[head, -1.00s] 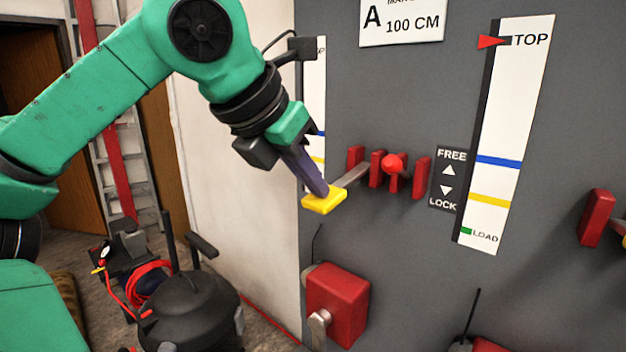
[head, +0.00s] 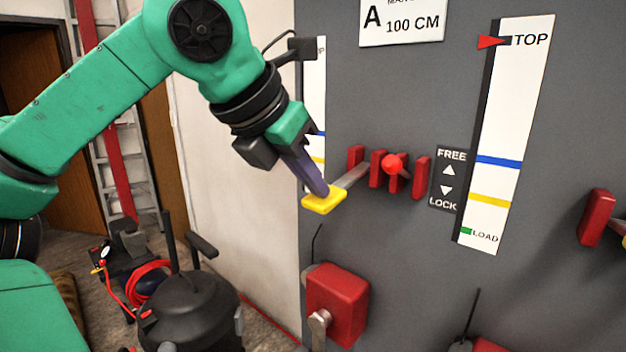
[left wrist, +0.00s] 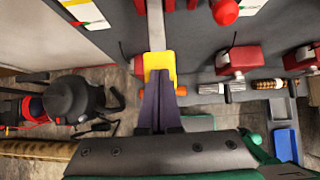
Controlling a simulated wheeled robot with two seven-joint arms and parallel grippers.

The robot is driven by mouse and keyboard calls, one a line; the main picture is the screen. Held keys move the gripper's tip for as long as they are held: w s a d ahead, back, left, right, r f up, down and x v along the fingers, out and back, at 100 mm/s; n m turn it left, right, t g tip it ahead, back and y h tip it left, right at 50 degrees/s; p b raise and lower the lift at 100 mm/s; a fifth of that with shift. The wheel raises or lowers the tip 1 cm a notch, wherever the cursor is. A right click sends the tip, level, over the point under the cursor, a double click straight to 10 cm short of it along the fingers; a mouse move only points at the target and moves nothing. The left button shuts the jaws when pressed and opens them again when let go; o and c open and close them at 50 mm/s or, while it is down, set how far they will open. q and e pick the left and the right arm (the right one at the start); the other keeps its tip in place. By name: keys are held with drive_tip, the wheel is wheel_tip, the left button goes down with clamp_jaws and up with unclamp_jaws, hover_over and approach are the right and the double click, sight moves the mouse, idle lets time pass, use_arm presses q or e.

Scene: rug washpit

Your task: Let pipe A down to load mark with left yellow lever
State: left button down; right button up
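The left yellow lever is a grey bar ending in a yellow handle (head: 323,201), low and to the left of a red knob on the grey panel. The handle also shows in the left wrist view (left wrist: 158,62). My left gripper (head: 325,190) has its two dark fingers together, with the tips against the handle; yellow shows on both sides of them in the wrist view. A white scale (head: 505,130) has TOP, blue, yellow and green LOAD marks. Its red pointer (head: 492,42) stands at TOP. The pipe is not visible. My right gripper is not in view.
A second scale (head: 314,110) is partly hidden behind my left wrist. Red brackets (head: 377,169) and a red knob (head: 392,165) stick out beside the lever. A FREE/LOCK plate (head: 447,180) is to their right. A red box (head: 337,303) sits below. A black vacuum (head: 195,310) stands on the floor.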

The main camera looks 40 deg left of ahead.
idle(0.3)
use_arm(q)
wheel_tip(320, 180, up, 7)
drive_tip(key=p, duration=0.6)
drive_tip(key=p+v, duration=0.4)
drive_tip(key=v, duration=0.4)
drive_tip(key=shift+w, duration=0.1)
